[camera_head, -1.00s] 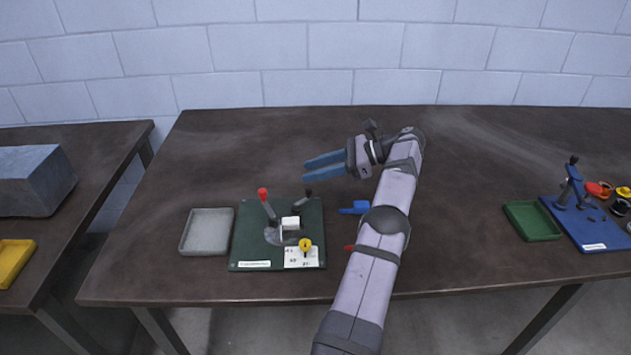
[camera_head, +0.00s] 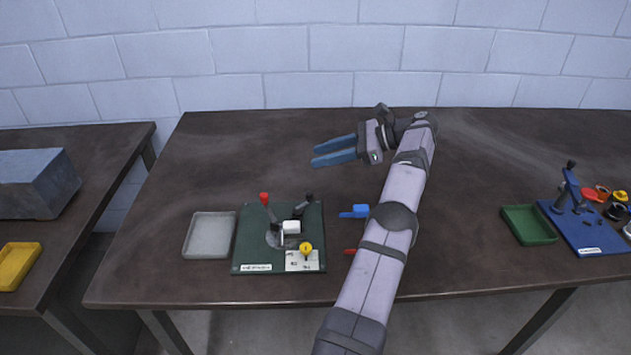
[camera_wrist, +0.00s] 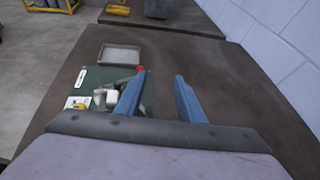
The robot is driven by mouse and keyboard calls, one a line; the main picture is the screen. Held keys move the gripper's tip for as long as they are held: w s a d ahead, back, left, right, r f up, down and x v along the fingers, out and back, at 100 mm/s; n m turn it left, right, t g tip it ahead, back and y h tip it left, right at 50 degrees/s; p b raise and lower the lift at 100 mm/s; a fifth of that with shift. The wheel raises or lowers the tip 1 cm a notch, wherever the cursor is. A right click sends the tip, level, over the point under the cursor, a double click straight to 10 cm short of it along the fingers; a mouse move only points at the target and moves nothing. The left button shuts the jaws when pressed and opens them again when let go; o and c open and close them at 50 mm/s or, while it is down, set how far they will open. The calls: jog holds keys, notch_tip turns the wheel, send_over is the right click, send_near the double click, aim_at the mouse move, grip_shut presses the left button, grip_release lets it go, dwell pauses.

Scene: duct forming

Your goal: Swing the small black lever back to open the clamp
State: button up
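The clamp fixture stands on a dark green plate (camera_head: 248,245) on the brown table. The small black lever (camera_head: 308,199) is at the plate's back right and leans up to the right. A taller lever with a red tip (camera_head: 264,198) stands left of it. My gripper (camera_head: 315,155) is open and empty, behind and above the plate, apart from the levers. In the wrist view (camera_wrist: 159,75) its blue fingers are spread and the left one hides part of the fixture, including the black lever.
A yellow knob (camera_head: 306,248) and white label are at the plate's front right. A grey tray (camera_head: 209,235) is left of the plate. A blue item (camera_head: 355,211) lies right of it, near my arm. A green tray (camera_head: 529,224) and blue plate (camera_head: 583,237) are far right.

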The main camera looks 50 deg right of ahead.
jog(key=s+r+m, duration=0.1)
jog(key=s+r, duration=0.3)
jog(key=r, duration=0.1)
jog(key=m+t+h, duration=0.2)
jog(key=m+h, duration=0.1)
jog(key=h, duration=0.1)
send_near(311, 193)
jog(key=shift+w+a+f, duration=0.1)
jog(key=shift+w+f, duration=0.1)
jog(key=shift+w, duration=0.35)
jog(key=shift+w+y, duration=0.1)
jog(key=shift+y, duration=0.2)
jog(key=shift+p+x, duration=1.2)
jog(key=shift+x, duration=2.4)
jog(key=shift+f, duration=0.1)
grip_shut()
